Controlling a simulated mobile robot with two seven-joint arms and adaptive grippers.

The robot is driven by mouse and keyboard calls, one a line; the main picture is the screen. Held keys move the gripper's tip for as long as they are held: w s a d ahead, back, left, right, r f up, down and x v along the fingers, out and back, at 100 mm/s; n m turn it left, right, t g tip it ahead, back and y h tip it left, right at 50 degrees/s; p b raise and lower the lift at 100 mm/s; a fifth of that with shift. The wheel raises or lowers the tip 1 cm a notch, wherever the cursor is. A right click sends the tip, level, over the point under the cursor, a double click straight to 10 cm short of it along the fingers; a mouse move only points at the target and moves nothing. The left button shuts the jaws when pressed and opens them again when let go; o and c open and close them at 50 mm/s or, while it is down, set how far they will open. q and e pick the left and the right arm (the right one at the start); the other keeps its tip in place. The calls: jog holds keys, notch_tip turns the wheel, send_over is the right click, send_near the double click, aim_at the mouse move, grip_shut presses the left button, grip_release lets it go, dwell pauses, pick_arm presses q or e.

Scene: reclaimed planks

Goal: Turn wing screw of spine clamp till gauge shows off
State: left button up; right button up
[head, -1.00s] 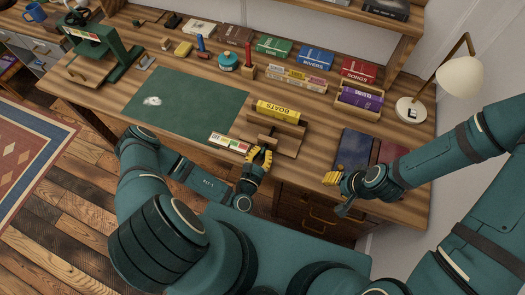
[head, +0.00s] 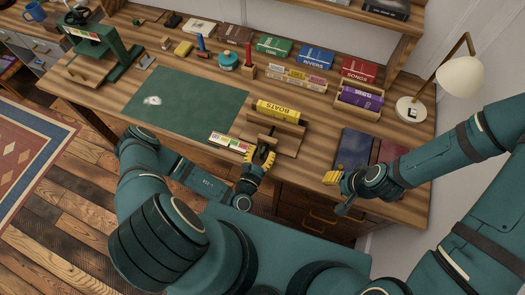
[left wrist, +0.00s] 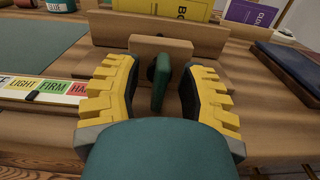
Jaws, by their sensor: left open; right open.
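The spine clamp (head: 279,132) is a wooden press at the desk's front edge, holding the yellow BOATS book (head: 278,112) upright. Its wing screw (left wrist: 160,82) is a dark green upright wing on the clamp's front block. My left gripper (head: 260,157) is open, with yellow-padded fingers on either side of the wing and visible gaps to it. The gauge (head: 230,141) is a coloured strip left of the screw. My right gripper (head: 333,178) is open and empty.
A blue book (head: 354,149) and a dark red one (head: 389,152) lie near the right gripper. A crate (head: 360,108) with a purple book stands behind them. A lamp (head: 411,108) stands at the right. The green mat (head: 190,105) left of the clamp is mostly clear.

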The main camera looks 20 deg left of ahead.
pick_arm(q)
jog(key=s, duration=1.1)
jog(key=shift+s+a, duration=0.25)
jog(key=shift+s, duration=0.1)
